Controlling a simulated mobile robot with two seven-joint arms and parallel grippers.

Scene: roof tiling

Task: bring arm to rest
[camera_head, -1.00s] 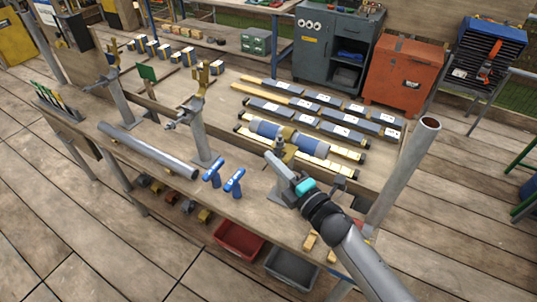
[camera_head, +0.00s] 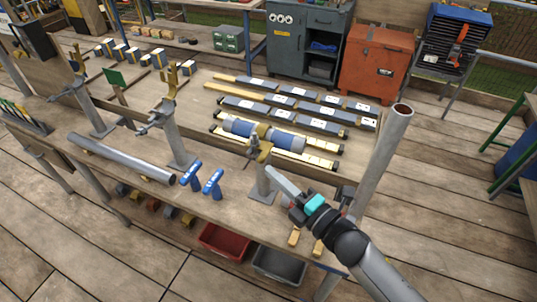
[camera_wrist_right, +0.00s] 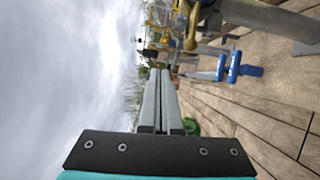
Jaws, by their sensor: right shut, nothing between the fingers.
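My right arm comes in from the lower right of the head view. Its right gripper (camera_head: 270,170) has its long grey fingers pressed together, with nothing between them. The fingertips appear just right of a short post with a brass-coloured top (camera_head: 262,155) near the bench's front right; I cannot tell how large the gap is. In the right wrist view the closed fingers (camera_wrist_right: 160,74) point away from the camera, with sky on the left and the bench area on the right. My left gripper is not in view.
The wooden bench (camera_head: 226,184) holds a grey pipe (camera_head: 120,158), two blue-handled tools (camera_head: 213,184), upright stands (camera_head: 177,140) and rows of grey bars (camera_head: 284,118). A thick grey post (camera_head: 383,160) stands right of the gripper. Red (camera_head: 223,242) and grey bins (camera_head: 279,265) sit below.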

